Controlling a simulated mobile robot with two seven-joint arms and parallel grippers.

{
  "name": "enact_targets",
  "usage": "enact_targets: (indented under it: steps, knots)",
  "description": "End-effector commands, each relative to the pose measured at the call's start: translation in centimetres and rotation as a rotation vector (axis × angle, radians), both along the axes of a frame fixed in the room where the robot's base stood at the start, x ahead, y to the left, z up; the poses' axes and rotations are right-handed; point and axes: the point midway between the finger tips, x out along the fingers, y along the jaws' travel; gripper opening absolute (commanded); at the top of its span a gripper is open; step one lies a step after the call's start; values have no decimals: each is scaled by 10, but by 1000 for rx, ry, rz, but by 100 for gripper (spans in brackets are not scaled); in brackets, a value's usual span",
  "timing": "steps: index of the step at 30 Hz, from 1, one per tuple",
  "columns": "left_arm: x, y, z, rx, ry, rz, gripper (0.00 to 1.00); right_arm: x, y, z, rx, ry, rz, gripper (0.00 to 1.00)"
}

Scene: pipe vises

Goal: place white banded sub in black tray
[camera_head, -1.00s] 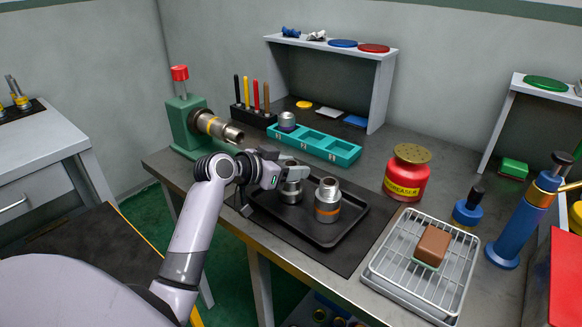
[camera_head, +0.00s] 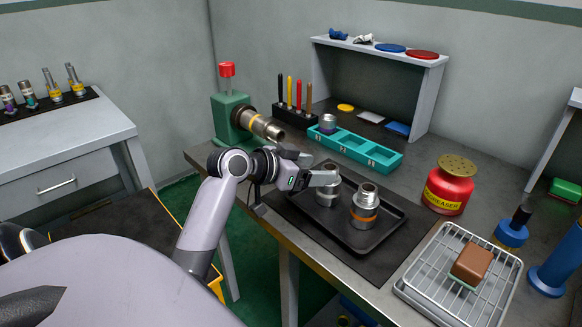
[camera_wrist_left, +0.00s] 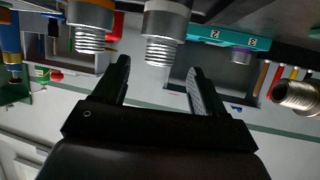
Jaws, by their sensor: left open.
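A silver sub with a pale band (camera_head: 328,192) stands upright in the black tray (camera_head: 340,229), on its left side. An orange-banded sub (camera_head: 365,205) stands upright to its right in the same tray. My left gripper (camera_head: 316,168) is open at the left of the pale-banded sub, and one finger hides part of its top. In the left wrist view, which is upside down, the open fingers (camera_wrist_left: 160,82) have nothing between them. The threaded top of the pale-banded sub (camera_wrist_left: 164,35) lies just beyond them, beside the orange-banded sub (camera_wrist_left: 90,25). My right gripper is not in view.
A green vise (camera_head: 233,118) with a metal pipe stands behind the left arm. A teal bin (camera_head: 365,152) holds one purple-banded sub (camera_head: 327,123). A red degreaser can (camera_head: 449,187) and wire rack (camera_head: 465,270) stand to the right. Several subs stand on the left table.

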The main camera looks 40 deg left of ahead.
Motion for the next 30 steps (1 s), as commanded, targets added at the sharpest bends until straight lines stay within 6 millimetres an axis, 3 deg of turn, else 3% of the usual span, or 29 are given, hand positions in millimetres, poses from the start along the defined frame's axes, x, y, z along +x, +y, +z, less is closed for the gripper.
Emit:
enact_targets:
  steps: [6, 12, 30]
  knots:
    - [-36, 10, 15, 4, 0, -1, 71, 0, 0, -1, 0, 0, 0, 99]
    - [-56, 16, 24, 1, 0, 0, 71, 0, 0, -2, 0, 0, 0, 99]
    - [-59, 17, 26, 0, 0, -1, 71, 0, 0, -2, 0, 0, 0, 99]
